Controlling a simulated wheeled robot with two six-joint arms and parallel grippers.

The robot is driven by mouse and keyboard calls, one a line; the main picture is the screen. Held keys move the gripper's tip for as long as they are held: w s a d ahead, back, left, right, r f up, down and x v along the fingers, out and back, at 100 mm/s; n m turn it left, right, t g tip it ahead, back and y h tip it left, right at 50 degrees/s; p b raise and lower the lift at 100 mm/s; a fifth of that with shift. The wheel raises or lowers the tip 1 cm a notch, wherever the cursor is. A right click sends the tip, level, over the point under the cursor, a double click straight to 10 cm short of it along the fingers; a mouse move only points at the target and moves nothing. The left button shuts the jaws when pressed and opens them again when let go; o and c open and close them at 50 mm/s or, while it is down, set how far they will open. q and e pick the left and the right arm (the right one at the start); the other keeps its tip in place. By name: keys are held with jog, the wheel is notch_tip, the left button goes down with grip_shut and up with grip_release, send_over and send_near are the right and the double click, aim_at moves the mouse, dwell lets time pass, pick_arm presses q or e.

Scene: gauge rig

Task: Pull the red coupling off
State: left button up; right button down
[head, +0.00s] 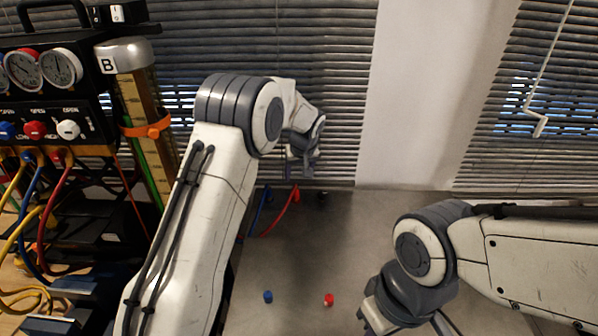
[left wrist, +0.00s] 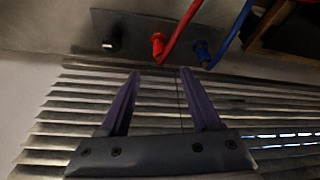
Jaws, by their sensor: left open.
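The red coupling (left wrist: 158,46) sits on a dark plate (left wrist: 135,22) in the left wrist view, with a red hose running from it. It also shows in the head view (head: 295,193), just below my left gripper (head: 301,170). My left gripper is open and empty. In the left wrist view its two fingertips (left wrist: 159,72) are spread either side of the red coupling's line, apart from it. A blue coupling (left wrist: 201,53) with a blue hose is on the plate to the right of the red one. My right gripper is outside the views.
A black fitting (left wrist: 111,40) is on the plate left of the red coupling. A blue cap (head: 268,297) and a red cap (head: 328,299) lie on the grey surface (head: 300,255). The gauge panel (head: 45,70) with colored hoses stands at the left. Blinds (head: 330,60) hang behind.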

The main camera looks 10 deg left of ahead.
aim_at(296, 187)
pick_arm(q)
jog(key=p+x, duration=0.2)
jog(key=x, duration=0.8)
jog(key=shift+w+f, duration=0.1)
jog(key=shift+f, duration=0.1)
jog(key=shift+c, duration=0.3)
grip_shut()
